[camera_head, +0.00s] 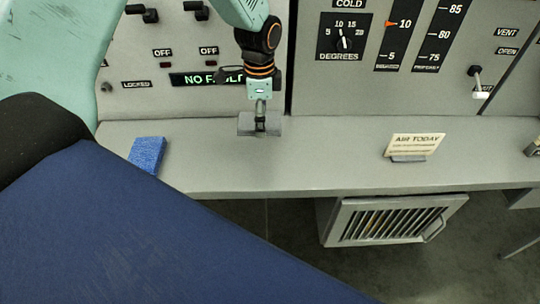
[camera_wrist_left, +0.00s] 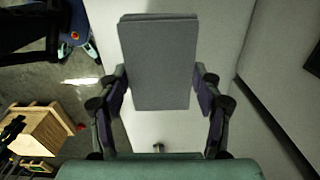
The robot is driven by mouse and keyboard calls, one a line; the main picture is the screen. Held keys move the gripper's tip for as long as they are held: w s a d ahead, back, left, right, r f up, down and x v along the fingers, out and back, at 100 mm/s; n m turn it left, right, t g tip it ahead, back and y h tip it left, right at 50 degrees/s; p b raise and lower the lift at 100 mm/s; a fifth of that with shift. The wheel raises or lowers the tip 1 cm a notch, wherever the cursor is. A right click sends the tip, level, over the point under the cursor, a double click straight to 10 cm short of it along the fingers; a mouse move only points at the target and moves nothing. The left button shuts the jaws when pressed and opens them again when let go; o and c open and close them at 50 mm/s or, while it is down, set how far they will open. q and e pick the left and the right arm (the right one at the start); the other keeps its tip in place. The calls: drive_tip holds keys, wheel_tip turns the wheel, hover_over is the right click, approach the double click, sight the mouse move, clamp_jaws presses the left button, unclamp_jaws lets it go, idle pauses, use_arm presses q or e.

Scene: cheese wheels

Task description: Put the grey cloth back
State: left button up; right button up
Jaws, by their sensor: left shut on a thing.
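The grey cloth (camera_head: 245,124) is a folded flat block at the back of the grey shelf (camera_head: 310,165), close to the control panel. My left gripper (camera_head: 260,117) comes down from above and is shut on it. In the left wrist view the cloth (camera_wrist_left: 158,60) sits between the two fingers of the left gripper (camera_wrist_left: 160,92), with its far end reaching past the fingertips. I cannot tell whether the cloth touches the shelf or hangs just above it. My right gripper is in neither view.
A blue sponge (camera_head: 147,154) lies at the left of the shelf. A small "AIR TODAY" card (camera_head: 413,146) stands at the right. The shelf between them is mostly clear. A slatted grille box (camera_head: 390,221) is below the shelf. The control panel (camera_head: 170,55) rises behind.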

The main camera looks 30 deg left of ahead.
use_arm(q)
drive_tip(key=shift+s+a+f, duration=0.15)
drive_tip(key=shift+s+f, duration=0.1)
drive_tip(key=shift+f, duration=0.05)
hover_over(261, 154)
wheel_tip(261, 154, down, 6)
drive_tip(key=shift+r, duration=0.1)
drive_tip(key=f, duration=0.3)
drive_tip(key=shift+s+a+f, duration=0.15)
drive_tip(key=shift+s, duration=0.1)
drive_tip(key=shift+f, duration=0.25)
drive_tip(key=shift+w+d, duration=0.2)
drive_tip(key=shift+d, duration=0.05)
drive_tip(key=shift+f, duration=0.1)
drive_tip(key=shift+s+f, duration=0.1)
drive_tip(key=shift+f, duration=0.05)
drive_tip(key=o, duration=0.9)
drive_tip(key=shift+a, duration=0.15)
drive_tip(key=shift+o, duration=1)
